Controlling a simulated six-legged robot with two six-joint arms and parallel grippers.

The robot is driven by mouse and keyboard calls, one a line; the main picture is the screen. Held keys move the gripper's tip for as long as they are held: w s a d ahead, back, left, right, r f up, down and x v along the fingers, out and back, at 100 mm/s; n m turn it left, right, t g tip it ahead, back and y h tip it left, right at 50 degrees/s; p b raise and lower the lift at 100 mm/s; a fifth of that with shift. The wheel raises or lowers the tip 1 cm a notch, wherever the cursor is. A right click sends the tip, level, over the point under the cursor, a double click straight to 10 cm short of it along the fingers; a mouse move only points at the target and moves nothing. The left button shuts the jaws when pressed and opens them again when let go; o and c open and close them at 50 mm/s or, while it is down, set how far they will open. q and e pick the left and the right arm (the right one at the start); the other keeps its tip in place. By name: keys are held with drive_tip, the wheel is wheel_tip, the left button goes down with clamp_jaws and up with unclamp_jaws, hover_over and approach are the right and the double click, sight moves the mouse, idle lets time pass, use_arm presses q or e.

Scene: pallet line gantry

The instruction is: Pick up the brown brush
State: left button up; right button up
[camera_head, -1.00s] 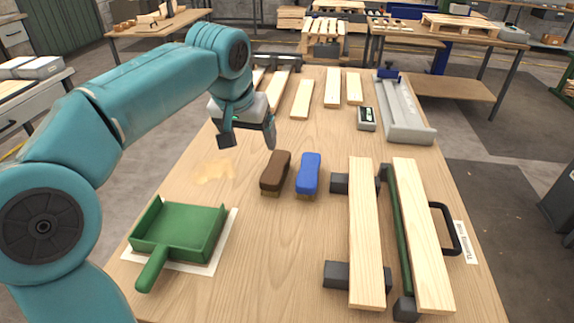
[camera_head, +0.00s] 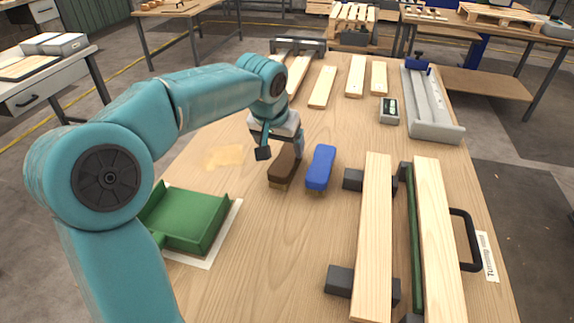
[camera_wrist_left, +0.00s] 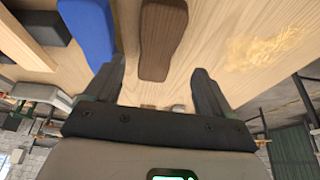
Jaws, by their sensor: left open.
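The brown brush (camera_head: 284,168) lies on the wooden table, with pale bristles showing at its lower edge. It also shows in the left wrist view (camera_wrist_left: 161,40), between the two spread fingers and beyond their tips. A blue brush (camera_head: 320,168) lies just right of it, and part of it shows in the left wrist view (camera_wrist_left: 88,28). My left gripper (camera_head: 281,153) is open and empty, with its fingers at the far end of the brown brush. In the head view, I cannot tell whether they touch it. My right gripper is not in view.
A green dustpan (camera_head: 188,220) sits on a white sheet at the left. Pale dust (camera_head: 224,156) lies left of the brown brush. Clamped wooden boards (camera_head: 374,235) lie at the right. A small grey device (camera_head: 389,112) and loose slats (camera_head: 322,86) lie farther back.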

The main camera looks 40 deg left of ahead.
sight(286, 157)
use_arm(q)
drive_tip(key=x, duration=0.5)
drive_tip(key=shift+w+d+f+b, duration=0.15)
drive_tip(key=shift+w+f+b, duration=0.15)
drive_tip(key=shift+s+r, duration=0.1)
drive_tip(key=c, duration=1.2)
